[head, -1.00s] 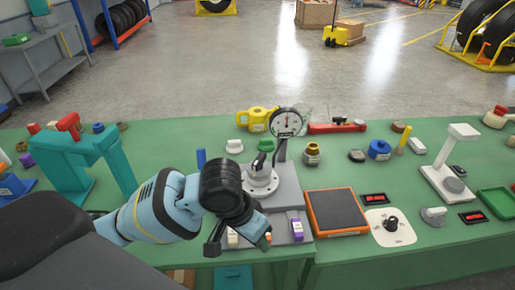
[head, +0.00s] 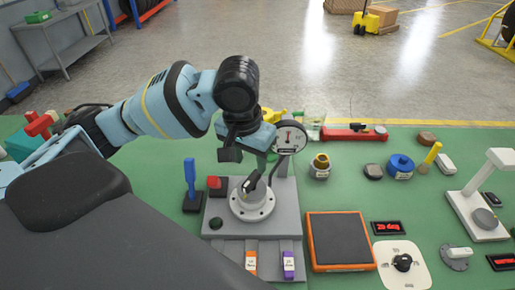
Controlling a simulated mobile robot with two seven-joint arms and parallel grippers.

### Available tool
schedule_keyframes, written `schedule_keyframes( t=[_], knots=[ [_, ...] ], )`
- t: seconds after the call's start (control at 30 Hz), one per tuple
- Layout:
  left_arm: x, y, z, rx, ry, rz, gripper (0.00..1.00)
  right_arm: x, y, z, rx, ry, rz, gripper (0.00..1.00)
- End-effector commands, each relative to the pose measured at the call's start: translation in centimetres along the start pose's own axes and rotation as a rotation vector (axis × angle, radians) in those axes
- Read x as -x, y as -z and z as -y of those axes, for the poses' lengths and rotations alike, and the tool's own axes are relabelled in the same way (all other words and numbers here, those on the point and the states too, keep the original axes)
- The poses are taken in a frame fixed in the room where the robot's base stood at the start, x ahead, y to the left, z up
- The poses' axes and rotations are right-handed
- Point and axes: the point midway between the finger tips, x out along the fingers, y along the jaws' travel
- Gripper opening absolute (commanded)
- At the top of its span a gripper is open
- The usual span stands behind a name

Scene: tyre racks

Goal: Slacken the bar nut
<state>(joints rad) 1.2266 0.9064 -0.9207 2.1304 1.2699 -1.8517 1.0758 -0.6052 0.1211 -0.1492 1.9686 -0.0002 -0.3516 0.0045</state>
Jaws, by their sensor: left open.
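A grey test fixture (head: 218,228) stands on the green bench at the middle. On it is a pale round flange (head: 252,208) with a short tilted dark bar or lever (head: 250,184) at its centre. This may be the bar nut, but I cannot tell for sure. A round white dial gauge (head: 290,138) stands on a post behind it. My left gripper (head: 248,155) is open, pointing down above and slightly behind the flange. It appears apart from the bar, with the gauge close to its right. My right gripper is not in view.
A blue-handled tool (head: 190,178) stands left of the fixture. Orange and purple labelled blocks (head: 288,265) lie at its front. A dark orange-framed pad (head: 338,240) and a dial knob (head: 402,263) are at right. A red tool (head: 352,134) lies behind.

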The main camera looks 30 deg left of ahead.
Motion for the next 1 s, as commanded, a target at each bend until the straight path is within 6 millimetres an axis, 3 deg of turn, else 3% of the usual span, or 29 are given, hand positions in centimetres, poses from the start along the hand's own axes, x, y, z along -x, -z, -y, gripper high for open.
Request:
schedule_keyframes(
  t=[0.23, 0.7, 1.0],
  knots=[
    [-1.1, 0.0, 0.0, 0.000, 0.000, 0.003, 0.45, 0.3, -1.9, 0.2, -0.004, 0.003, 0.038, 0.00],
    [-7.1, -0.1, 0.0, -0.001, 0.001, 0.002, 0.45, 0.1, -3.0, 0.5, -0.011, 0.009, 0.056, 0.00],
    [-7.8, 0.0, 0.0, -0.001, 0.000, -0.003, 0.45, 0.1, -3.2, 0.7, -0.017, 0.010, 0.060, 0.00]
  ],
)
